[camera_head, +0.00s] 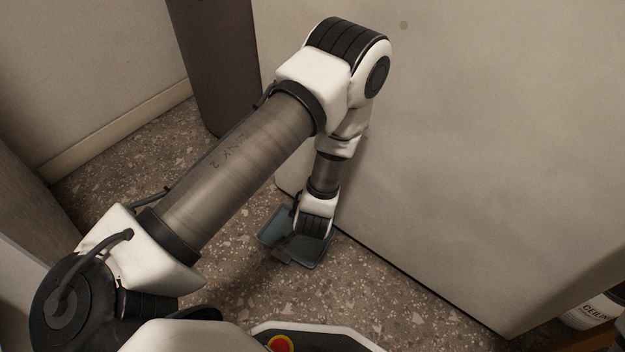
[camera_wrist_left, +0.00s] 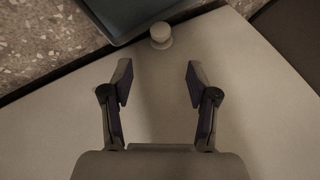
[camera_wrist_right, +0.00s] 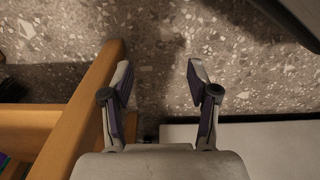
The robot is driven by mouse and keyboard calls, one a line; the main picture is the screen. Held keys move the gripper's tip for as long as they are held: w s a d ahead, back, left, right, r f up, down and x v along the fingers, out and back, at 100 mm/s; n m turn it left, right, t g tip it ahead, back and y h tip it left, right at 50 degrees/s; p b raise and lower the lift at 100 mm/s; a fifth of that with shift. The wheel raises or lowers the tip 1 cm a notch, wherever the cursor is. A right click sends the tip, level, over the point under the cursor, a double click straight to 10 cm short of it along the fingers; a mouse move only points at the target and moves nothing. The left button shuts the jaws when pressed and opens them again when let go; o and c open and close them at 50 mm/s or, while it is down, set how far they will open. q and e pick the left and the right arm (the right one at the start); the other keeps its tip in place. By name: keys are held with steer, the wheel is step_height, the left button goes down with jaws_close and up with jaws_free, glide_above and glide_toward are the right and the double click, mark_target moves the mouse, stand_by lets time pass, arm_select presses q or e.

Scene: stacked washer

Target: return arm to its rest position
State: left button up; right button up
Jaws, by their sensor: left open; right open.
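My left arm comes in from the left in the head view, bends at the elbow and hangs down beside a large pale panel (camera_head: 470,130). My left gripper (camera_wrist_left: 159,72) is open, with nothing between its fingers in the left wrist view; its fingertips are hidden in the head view. A small pale round knob (camera_wrist_left: 160,34) lies just beyond the fingertips, apart from them. A blue-grey shallow tray-like piece (camera_head: 275,236) is at my left wrist, low near the panel. My right gripper (camera_wrist_right: 160,72) is open and empty above the floor, outside the head view.
Speckled floor (camera_head: 240,290) shows between my base and the panel. A dark brown upright (camera_head: 208,65) stands at the back left. A wooden frame (camera_wrist_right: 90,90) is close to the left of my right gripper. A labelled white container (camera_head: 597,312) is at lower right.

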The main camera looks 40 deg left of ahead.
arm_select(q)
steer(key=s+d+r+n+g+h+p, duration=0.1)
steer(key=s+r+g+p, duration=0.1)
steer(key=s+r+p, duration=0.4)
steer(key=s+d+r+n+g+h+p, duration=0.1)
steer(key=s+d+g+h+p, duration=0.15)
steer(key=s, duration=0.55)
steer(key=s+d+r+n+g+h+p, duration=0.1)
steer(key=s+r+p, duration=0.35)
steer(key=s, duration=0.25)
step_height(320, 180, up, 37)
steer(key=p, duration=3.8)
steer(key=shift+a+n+p, duration=0.15)
steer(key=shift+n+p, duration=0.2)
steer(key=shift+n, duration=0.05)
steer(key=shift+y, duration=0.25)
